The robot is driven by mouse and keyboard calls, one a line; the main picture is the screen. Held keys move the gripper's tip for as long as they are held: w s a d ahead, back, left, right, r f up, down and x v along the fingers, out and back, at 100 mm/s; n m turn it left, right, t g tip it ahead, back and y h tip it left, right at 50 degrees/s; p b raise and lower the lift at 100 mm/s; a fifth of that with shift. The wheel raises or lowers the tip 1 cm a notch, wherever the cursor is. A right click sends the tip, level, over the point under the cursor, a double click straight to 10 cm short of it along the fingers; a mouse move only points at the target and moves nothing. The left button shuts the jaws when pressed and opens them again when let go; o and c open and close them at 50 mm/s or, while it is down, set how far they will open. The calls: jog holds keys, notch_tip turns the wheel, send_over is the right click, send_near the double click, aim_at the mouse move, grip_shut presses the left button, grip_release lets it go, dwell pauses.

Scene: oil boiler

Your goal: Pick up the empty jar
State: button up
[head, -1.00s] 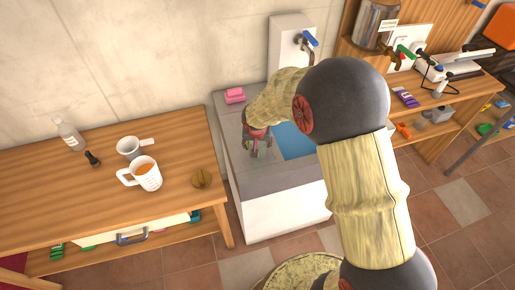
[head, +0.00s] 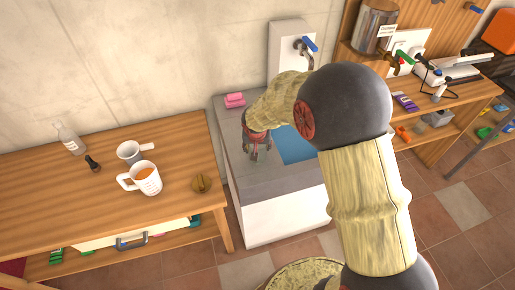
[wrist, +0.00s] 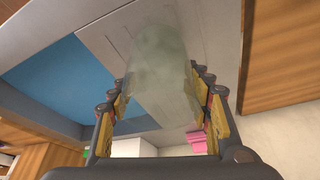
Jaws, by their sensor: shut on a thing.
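The empty jar (wrist: 161,65) is a clear, faintly greenish see-through cylinder in the wrist view. It stands out between the two fingers of my gripper (wrist: 160,98), with finger pads on both of its sides. My gripper (head: 257,150) also shows in the head view, over the grey top at the left of the sink. It is shut on the jar. In the head view the jar is too faint to make out clearly. I cannot tell whether the jar touches the grey top.
The blue sink basin (head: 296,146) lies just right of my gripper. A pink soap-like block (head: 235,100) sits behind it on the counter. A wooden table (head: 60,205) at left holds an orange-filled measuring cup (head: 146,180), a grey cup (head: 130,152) and a bottle (head: 70,140).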

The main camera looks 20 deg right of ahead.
notch_tip(320, 180, up, 3)
jog(key=shift+p, duration=0.45)
jog(key=s+r+p, duration=0.2)
jog(key=s+r, duration=0.7)
jog(key=s, duration=0.5)
jog(key=shift+d+p, duration=0.3)
jog(key=shift+p, duration=0.05)
